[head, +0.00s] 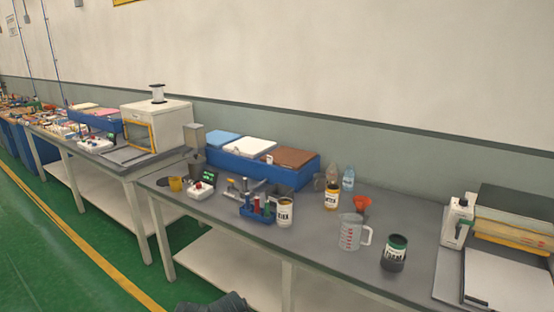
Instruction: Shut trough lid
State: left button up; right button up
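A long blue trough (243,166) stands along the back of the near grey table. Its top shows a blue section (223,138), a white section (250,147) and a brown section (288,158), side by side. I cannot tell at this size which part is a lid or whether one stands open. Neither of my grippers can be made out; only a dark piece, probably of my own arm, shows at the bottom edge.
In front of the trough stand a blue rack (257,214), a white-labelled can (285,212) and a small device with a green screen (208,177). A measuring jug (351,232) and a dark jar (395,253) stand to the right. A white box-shaped machine (172,120) stands on the farther table.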

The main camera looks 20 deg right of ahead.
aim_at(538, 207)
jog(key=z, duration=2.15)
jog(key=i+l, duration=0.25)
jog(key=l, duration=0.2)
jog(key=i+l, duration=0.25)
jog(key=l, duration=0.15)
jog(key=i+l, duration=0.3)
jog(key=l, duration=0.15)
